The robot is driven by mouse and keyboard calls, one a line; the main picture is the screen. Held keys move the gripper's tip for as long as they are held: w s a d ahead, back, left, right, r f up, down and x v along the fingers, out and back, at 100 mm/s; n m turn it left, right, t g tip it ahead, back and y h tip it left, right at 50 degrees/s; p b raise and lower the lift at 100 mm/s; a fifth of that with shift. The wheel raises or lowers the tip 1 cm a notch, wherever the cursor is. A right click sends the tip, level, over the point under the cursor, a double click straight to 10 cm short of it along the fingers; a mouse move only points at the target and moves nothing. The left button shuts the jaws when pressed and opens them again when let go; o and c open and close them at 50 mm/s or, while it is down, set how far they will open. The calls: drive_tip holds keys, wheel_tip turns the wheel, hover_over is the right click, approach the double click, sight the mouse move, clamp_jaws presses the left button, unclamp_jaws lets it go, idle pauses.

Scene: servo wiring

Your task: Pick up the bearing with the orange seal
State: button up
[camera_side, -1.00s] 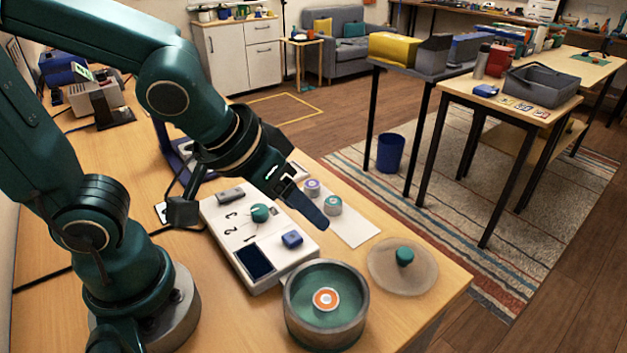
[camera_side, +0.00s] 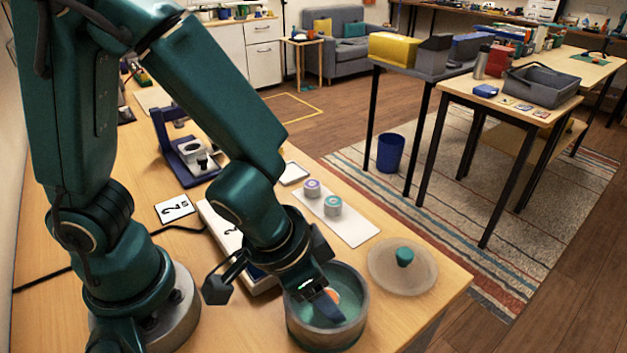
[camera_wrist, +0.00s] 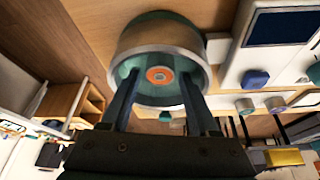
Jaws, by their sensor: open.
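The bearing with the orange seal (camera_wrist: 159,76) lies inside a round grey bowl with a green inside (camera_wrist: 165,40). In the side view the bearing (camera_side: 333,296) is partly hidden behind my gripper (camera_side: 330,312), which reaches down into the bowl (camera_side: 362,318). In the wrist view my gripper (camera_wrist: 160,85) is open, with one finger on each side of the bearing. I cannot tell whether the fingers touch the bearing.
Two other bearings, one with a purple seal (camera_side: 312,187) and one with a teal seal (camera_side: 333,206), stand on a white strip (camera_side: 355,232). A round lid with a green knob (camera_side: 404,258) lies right of the bowl. A white device with a screen (camera_wrist: 280,26) stands beside the bowl.

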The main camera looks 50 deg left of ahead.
drive_tip(key=shift+w+f, duration=0.1)
drive_tip(key=shift+f, duration=0.2)
clamp_jaws()
drive_tip(key=shift+r, duration=0.2)
